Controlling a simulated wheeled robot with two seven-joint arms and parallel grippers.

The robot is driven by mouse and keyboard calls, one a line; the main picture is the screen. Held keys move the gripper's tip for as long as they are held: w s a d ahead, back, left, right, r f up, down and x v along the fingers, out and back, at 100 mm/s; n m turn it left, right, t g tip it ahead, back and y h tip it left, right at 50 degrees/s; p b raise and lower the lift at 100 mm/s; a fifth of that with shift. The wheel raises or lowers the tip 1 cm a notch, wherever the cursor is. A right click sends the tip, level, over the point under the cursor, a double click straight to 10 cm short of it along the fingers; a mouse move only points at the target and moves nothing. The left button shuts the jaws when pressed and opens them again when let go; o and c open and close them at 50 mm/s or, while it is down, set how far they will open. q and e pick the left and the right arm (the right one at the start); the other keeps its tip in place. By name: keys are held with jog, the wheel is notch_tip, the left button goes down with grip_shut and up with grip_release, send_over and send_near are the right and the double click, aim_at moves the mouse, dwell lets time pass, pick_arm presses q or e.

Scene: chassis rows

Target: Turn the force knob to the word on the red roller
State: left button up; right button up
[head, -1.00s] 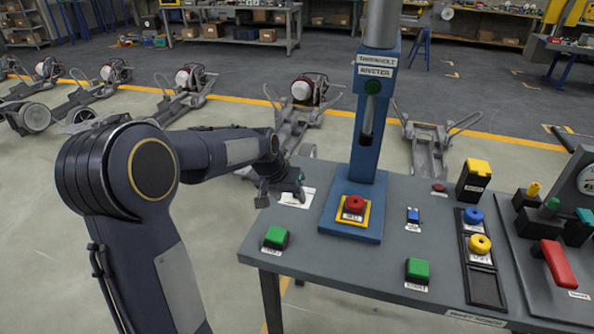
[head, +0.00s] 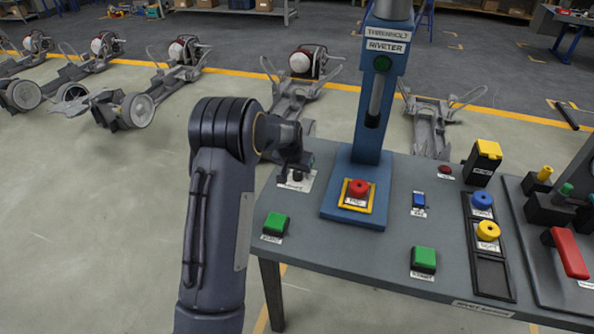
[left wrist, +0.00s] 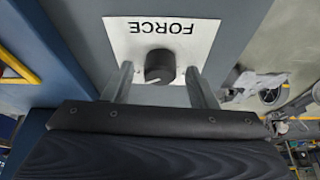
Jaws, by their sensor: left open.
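The force knob (left wrist: 160,66) is a dark round knob on a white plate (left wrist: 140,28) lettered FORCE, upside down in the left wrist view. A light mark on the knob points to the lower left. My left gripper (left wrist: 162,84) is open, with one finger on each side of the knob and gaps showing. In the head view my left gripper (head: 296,172) is over the plate (head: 306,184) at the table's left back edge. I see no red roller that I can identify and no word on one. My right gripper is not in view.
The blue riveter (head: 371,150) stands right of the knob, with a red button (head: 358,188) on its base. Green buttons (head: 276,224) (head: 424,259) sit near the front edge. A red lever (head: 570,254) is at far right. Chassis (head: 300,85) stand behind.

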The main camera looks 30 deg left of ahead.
pick_arm(q)
jog(key=shift+c, duration=0.4)
jog(key=c, duration=0.9)
jog(key=shift+n, duration=0.3)
jog(key=n+y, duration=0.1)
jog(key=n, duration=0.1)
jog(key=n+y, duration=0.1)
jog(key=n, duration=0.2)
jog(key=shift+d+n+g+p, duration=0.2)
jog(key=shift+n+g+p, duration=0.1)
jog(key=shift+g+p, duration=0.1)
jog(key=n+g, duration=0.1)
jog(key=n, duration=0.1)
jog(key=n+g+y, duration=0.1)
jog(key=n, duration=0.2)
jog(key=shift+w+n, duration=0.15)
jog(key=shift+n, duration=0.15)
jog(key=shift+y, duration=0.3)
jog(key=o, duration=1)
